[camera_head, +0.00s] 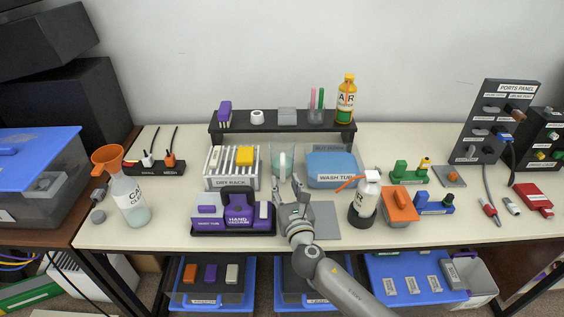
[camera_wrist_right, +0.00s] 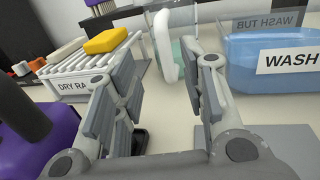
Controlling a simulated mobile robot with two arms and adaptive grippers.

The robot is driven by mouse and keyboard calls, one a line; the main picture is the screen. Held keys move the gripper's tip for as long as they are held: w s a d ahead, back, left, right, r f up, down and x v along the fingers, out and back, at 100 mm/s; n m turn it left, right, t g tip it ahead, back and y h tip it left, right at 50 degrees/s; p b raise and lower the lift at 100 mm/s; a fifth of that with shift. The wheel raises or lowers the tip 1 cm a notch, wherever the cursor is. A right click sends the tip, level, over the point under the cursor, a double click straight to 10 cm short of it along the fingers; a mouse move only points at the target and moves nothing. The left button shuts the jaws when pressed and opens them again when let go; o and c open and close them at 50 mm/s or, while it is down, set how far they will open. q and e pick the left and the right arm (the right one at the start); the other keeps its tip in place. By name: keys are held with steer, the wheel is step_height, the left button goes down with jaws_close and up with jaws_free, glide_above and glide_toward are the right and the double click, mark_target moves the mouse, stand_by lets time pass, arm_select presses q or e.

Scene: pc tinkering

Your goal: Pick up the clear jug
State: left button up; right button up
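The clear jug (camera_head: 276,160) stands on the table between the dry rack and the wash tub. It is see-through with a pale handle. In the right wrist view the jug (camera_wrist_right: 190,55) stands just beyond the fingers, with its white handle facing me. My right gripper (camera_head: 291,196) is in front of the jug, low over the table. In the wrist view the right gripper (camera_wrist_right: 157,85) has its two fingers spread with nothing between them. The fingers look apart from the jug. My left gripper is not in view.
The white dry rack (camera_head: 212,180) with a yellow sponge is left of the jug. The blue wash tub (camera_head: 332,170) is close on its right. The purple hand vacuum (camera_head: 240,212) sits left of my gripper. A dark shelf (camera_head: 270,127) stands behind.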

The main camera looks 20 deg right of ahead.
mark_target(283, 174)
steer(key=shift+w, duration=0.6)
steer(key=shift+w+d+f, duration=0.1)
steer(key=shift+w+f, duration=0.05)
steer(key=shift+w, duration=0.1)
steer(key=w, duration=0.2)
steer(key=w+d, duration=0.1)
steer(key=w, duration=0.2)
steer(key=shift+f+b, duration=0.2)
steer(key=shift+b, duration=0.15)
steer(key=shift+c, duration=0.3)
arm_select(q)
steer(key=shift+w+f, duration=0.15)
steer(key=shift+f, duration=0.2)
arm_select(e)
steer(key=shift+r, duration=0.1)
jaws_close()
